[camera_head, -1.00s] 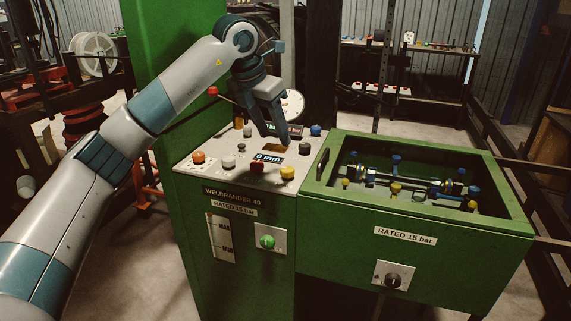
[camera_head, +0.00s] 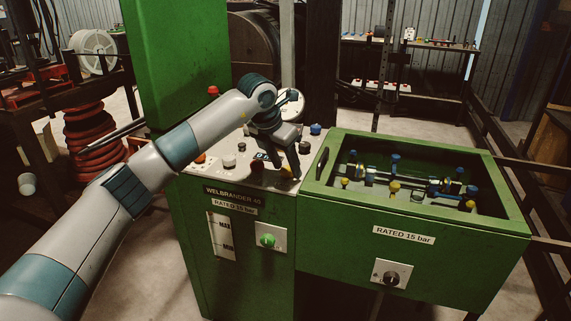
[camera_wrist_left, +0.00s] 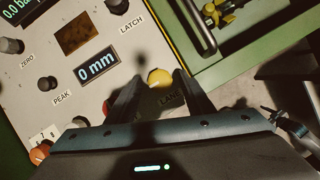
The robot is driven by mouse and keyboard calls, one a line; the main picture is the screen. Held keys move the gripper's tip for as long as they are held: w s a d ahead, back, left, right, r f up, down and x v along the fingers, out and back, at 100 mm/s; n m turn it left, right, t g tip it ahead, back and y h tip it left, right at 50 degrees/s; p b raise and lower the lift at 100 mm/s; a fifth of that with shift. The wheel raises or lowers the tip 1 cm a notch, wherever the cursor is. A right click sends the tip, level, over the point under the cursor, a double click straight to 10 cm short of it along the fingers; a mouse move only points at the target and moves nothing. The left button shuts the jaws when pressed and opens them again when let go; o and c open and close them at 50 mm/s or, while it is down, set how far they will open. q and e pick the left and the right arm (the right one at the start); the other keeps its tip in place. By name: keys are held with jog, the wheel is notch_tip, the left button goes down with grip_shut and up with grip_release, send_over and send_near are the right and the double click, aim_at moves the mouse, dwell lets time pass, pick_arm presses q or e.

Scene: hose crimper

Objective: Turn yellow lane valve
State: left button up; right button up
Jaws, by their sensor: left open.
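The yellow lane knob (camera_wrist_left: 160,77) is round and sits on the light control panel, close to the label LANE, in the left wrist view. My left gripper (camera_wrist_left: 157,84) is open, with one dark finger on each side of the knob in that view. I cannot tell whether either finger touches it. In the head view my left gripper (camera_head: 291,170) points down over the front right of the panel and mostly hides the yellow knob.
The panel carries a 0 mm display (camera_wrist_left: 97,66), a PEAK knob (camera_wrist_left: 48,83), a dark LATCH knob (camera_wrist_left: 117,5) and an orange knob (camera_head: 199,158). The green open-topped box (camera_head: 419,238) with its handle (camera_wrist_left: 196,25) stands right beside the panel.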

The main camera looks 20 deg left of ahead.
jog(key=shift+w, duration=0.25)
pick_arm(q)
jog(key=c, duration=1)
pick_arm(e)
jog(key=shift+w+r, duration=0.2)
jog(key=shift+w, duration=0.05)
jog(key=shift+s, duration=0.15)
